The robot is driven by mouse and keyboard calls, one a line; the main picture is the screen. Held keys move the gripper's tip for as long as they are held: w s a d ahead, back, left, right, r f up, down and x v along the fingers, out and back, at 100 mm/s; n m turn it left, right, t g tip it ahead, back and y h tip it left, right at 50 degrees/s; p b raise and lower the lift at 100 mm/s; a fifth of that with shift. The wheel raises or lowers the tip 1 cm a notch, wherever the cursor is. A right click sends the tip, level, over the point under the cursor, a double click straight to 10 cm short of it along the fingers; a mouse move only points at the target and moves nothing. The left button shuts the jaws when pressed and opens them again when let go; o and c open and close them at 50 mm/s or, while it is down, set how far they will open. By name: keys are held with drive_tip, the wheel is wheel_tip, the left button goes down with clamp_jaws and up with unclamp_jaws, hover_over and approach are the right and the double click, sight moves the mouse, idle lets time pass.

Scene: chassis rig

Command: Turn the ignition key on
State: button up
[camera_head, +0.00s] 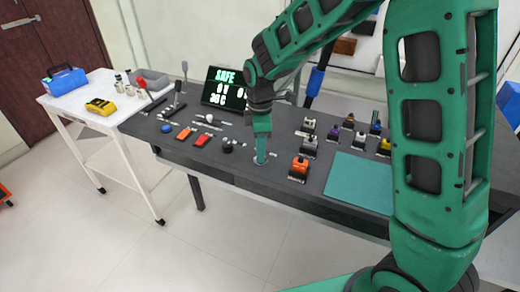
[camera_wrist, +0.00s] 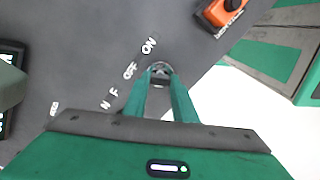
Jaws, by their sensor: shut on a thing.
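The ignition switch shows in the wrist view as a round grey metal ring (camera_wrist: 159,66) on the dark panel, right at my fingertips. My gripper (camera_wrist: 160,80) points down at it, its two green fingers close together. They are shut on the key, which is mostly hidden between them; its angle cannot be told. An ON label (camera_wrist: 149,45) and an OFF label (camera_wrist: 130,70) lie up and left of the ring. In the head view my gripper (camera_head: 262,160) reaches down to the panel near its front edge, covering most of the switch.
An orange switch block (camera_head: 299,168) stands just right of my gripper. Several levers, buttons and rocker switches (camera_head: 201,139) lie to the left. A screen (camera_head: 225,88) reading SAFE stands behind. A teal mat (camera_head: 358,182) lies at right, and a white cart (camera_head: 128,125) stands at left.

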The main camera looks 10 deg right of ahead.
drive_tip(key=shift+m, duration=0.3)
drive_tip(key=m, duration=0.5)
drive_tip(key=shift+w, duration=0.1)
drive_tip(key=m, duration=0.6)
drive_tip(key=shift+m, duration=0.3)
idle(0.4)
drive_tip(key=o, duration=1)
drive_tip(key=shift+o, duration=0.2)
wheel_tip(320, 180, up, 11)
